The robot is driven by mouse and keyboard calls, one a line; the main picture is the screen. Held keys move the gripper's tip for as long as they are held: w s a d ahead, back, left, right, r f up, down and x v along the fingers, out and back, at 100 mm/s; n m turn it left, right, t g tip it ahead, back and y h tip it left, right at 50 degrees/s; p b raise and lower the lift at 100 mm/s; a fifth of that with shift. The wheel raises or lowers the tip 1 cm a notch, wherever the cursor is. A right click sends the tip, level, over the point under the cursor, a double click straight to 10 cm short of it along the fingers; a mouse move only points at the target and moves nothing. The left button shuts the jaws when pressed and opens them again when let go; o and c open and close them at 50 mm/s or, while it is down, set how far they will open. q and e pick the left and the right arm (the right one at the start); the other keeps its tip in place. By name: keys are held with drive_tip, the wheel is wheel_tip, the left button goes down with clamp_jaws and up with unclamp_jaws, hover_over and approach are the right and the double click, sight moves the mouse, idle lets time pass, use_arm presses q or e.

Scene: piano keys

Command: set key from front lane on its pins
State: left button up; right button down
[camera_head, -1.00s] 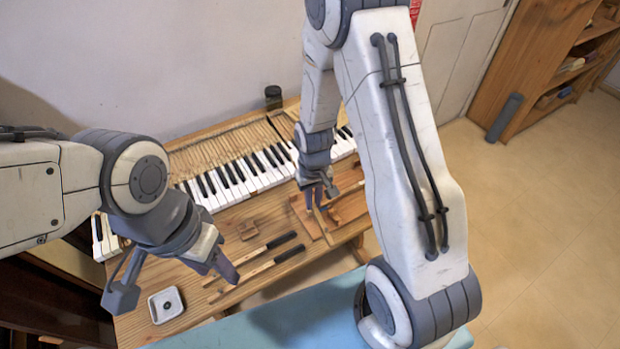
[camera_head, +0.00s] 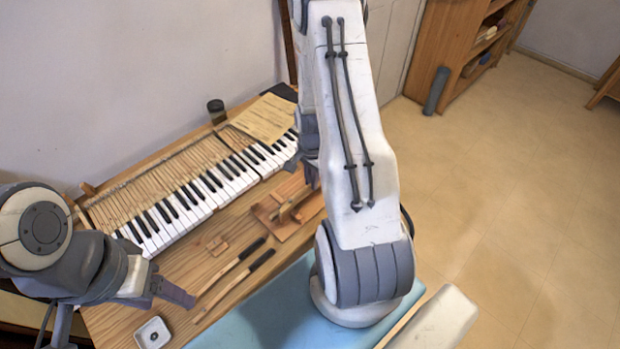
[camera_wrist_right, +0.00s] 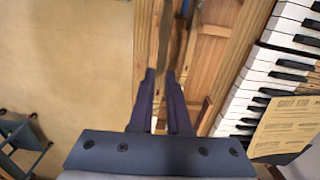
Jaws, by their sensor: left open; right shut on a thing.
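The keyboard (camera_head: 185,203) runs along the bench, its bare wooden key levers and pins behind the white and black keys. A wooden rack (camera_head: 280,228) with raised strips stands in front of its right part. My right gripper (camera_wrist_right: 161,75) is shut on a thin, dark-toned key (camera_wrist_right: 165,35), which runs away beyond the fingertips above wooden framing. In the head view my right arm hides most of this gripper and key.
A white square dish (camera_head: 152,333) sits at the front left. A paper sheet (camera_head: 265,118) lies over the far right of the piano, also in the wrist view (camera_wrist_right: 285,128). A dark cup (camera_head: 216,108) stands behind.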

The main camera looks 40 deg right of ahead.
drive_tip(key=shift+f+b, duration=3.05)
drive_tip(key=shift+f, duration=0.9)
drive_tip(key=shift+a+f+b, duration=0.1)
drive_tip(key=shift+f+b, duration=0.25)
drive_tip(key=shift+f, duration=0.15)
drive_tip(key=c, duration=1.2)
unclamp_jaws()
drive_tip(key=shift+r, duration=0.15)
drive_tip(key=shift+r+p, duration=0.95)
drive_tip(key=shift+r, duration=0.1)
drive_tip(key=o, duration=0.5)
